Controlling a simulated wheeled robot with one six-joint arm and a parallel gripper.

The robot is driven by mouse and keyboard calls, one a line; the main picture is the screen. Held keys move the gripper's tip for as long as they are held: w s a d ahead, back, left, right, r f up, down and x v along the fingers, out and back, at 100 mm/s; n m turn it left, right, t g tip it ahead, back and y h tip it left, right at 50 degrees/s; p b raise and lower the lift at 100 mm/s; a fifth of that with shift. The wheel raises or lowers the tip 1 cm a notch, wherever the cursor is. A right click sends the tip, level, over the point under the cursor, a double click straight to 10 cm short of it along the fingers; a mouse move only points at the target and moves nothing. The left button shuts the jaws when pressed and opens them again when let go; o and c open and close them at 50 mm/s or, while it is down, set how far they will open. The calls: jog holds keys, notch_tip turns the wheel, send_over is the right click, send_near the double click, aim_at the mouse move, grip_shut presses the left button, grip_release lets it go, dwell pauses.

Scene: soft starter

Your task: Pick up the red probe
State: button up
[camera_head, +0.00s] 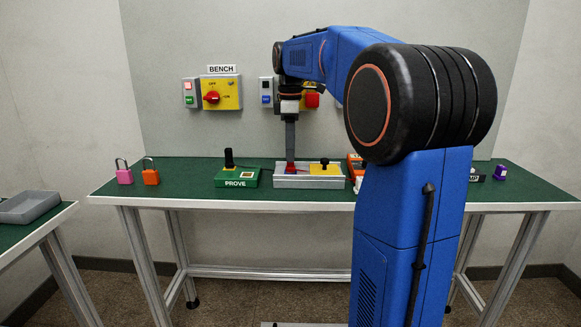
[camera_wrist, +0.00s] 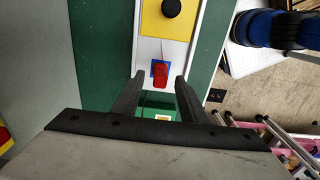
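The red probe (camera_wrist: 160,74) stands on a blue square in a pale grey tray (camera_head: 308,183). In the head view the probe (camera_head: 290,167) shows as a small red patch just under my gripper (camera_head: 290,156). My gripper points down and is open. In the wrist view its two dark fingers (camera_wrist: 160,79) lie on either side of the probe, with gaps on both sides. I cannot tell how far the tips are above or around it.
A yellow block with a black knob (camera_head: 325,168) sits in the same tray, right of the probe. A green PROVE box (camera_head: 237,178) stands left of the tray. Pink (camera_head: 124,175) and orange (camera_head: 150,175) padlocks stand farther left. Switch boxes (camera_head: 221,92) hang on the back panel.

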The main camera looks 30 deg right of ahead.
jog(key=shift+f, duration=1.05)
grip_shut()
notch_tip(320, 180, up, 10)
